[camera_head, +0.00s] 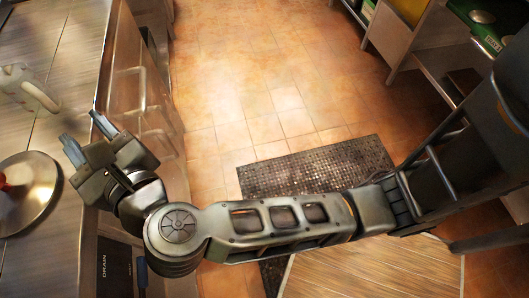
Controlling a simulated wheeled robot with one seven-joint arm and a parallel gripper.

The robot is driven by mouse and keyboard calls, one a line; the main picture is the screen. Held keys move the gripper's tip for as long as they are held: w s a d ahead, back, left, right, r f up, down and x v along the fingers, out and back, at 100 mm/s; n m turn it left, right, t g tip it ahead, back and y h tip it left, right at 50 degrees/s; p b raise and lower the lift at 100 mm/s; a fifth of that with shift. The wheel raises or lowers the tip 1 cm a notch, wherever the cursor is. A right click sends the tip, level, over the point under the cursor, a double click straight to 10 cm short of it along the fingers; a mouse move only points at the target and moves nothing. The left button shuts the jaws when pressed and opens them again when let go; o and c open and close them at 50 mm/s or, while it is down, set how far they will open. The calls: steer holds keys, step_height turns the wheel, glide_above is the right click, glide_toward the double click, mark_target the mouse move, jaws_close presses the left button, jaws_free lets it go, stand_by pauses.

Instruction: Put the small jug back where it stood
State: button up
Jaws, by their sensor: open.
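A pale, whitish vessel that looks like the small jug (17,78) is on the steel counter (75,45) at the far left. Its handle sticks out toward the lower right. My gripper (87,137) is open at the counter's right edge, with its two fingers pointing up and left toward the jug. Nothing shows between the fingers. The gripper is apart from the jug, to its lower right. I cannot tell the gripper's height above the counter.
A round metal lid (30,195) with a red knob lies on the counter, left of my gripper. Cabinet fronts with bar handles (141,88) line the counter's side. A dark perforated mat (315,168) lies on the tiled floor. Steel shelving (400,40) stands at upper right.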

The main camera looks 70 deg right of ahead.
steer(key=s+d+r+n+t+y, duration=0.1)
steer(key=s+d+n+t, duration=0.1)
steer(key=s+d+n, duration=0.45)
steer(key=s+d+n+t+y, duration=0.1)
steer(key=s+d+n+t, duration=0.15)
steer(key=s+n, duration=0.6)
steer(key=s+f+n+g+y, duration=0.2)
steer(key=s+n, duration=0.6)
steer(key=n, duration=0.4)
steer(key=s+a+f+n+g+y, duration=0.1)
steer(key=s+f+n+g+y, duration=0.1)
steer(key=s+n+g, duration=0.3)
steer(key=s+f+n, duration=0.1)
steer(key=s+n, duration=0.3)
steer(key=n, duration=0.3)
steer(key=shift+s+a+f+y, duration=0.15)
steer(key=shift+s+f+y, duration=0.15)
steer(key=shift+f, duration=0.05)
